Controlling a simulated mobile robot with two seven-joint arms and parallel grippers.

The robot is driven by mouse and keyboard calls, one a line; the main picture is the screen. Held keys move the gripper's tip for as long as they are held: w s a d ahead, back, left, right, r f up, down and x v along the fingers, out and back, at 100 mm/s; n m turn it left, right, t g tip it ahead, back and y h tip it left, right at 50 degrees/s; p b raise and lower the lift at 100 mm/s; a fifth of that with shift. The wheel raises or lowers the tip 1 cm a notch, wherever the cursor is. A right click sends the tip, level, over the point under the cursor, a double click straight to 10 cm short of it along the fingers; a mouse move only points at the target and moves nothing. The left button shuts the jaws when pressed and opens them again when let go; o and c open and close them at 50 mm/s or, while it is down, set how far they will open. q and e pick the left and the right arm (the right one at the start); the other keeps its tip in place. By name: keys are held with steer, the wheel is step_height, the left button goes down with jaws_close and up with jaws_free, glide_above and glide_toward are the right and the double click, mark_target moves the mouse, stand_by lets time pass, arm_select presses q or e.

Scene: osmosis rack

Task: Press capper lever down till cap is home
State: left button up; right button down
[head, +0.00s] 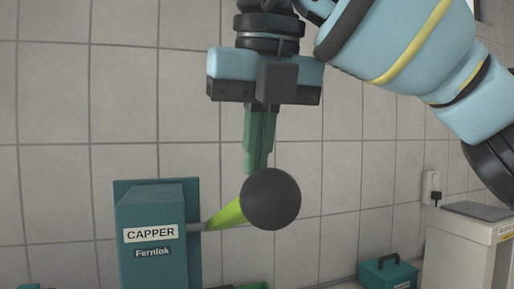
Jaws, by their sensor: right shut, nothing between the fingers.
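The capper (152,236) is a teal box labelled "CAPPER Fernlok" at the lower left, in front of a tiled wall. Its lever (226,215) is a yellow-green bar on a grey rod from the capper's right side, ending in a big dark ball knob (271,199). My right gripper (257,172) points down from the top, its green fingers shut and empty. The fingertips are just above and behind the knob's upper left in the picture; whether they touch the lever or knob I cannot tell. The cap is not visible. My left gripper is not in view.
A teal case with a dark handle (388,274) stands at the lower right. A pale cabinet (462,250) stands at the right edge, near a wall socket with a plug (432,190). A green edge (254,286) shows at the bottom.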

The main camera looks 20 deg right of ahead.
steer(key=shift+f, duration=1.75)
step_height(320, 180, down, 9)
steer(key=s, duration=0.2)
steer(key=shift+s+r, duration=0.2)
steer(key=shift+s, duration=0.05)
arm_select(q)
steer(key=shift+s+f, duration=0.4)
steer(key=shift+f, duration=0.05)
arm_select(e)
step_height(320, 180, down, 10)
steer(key=shift+w+r, duration=0.15)
steer(key=shift+r, duration=0.1)
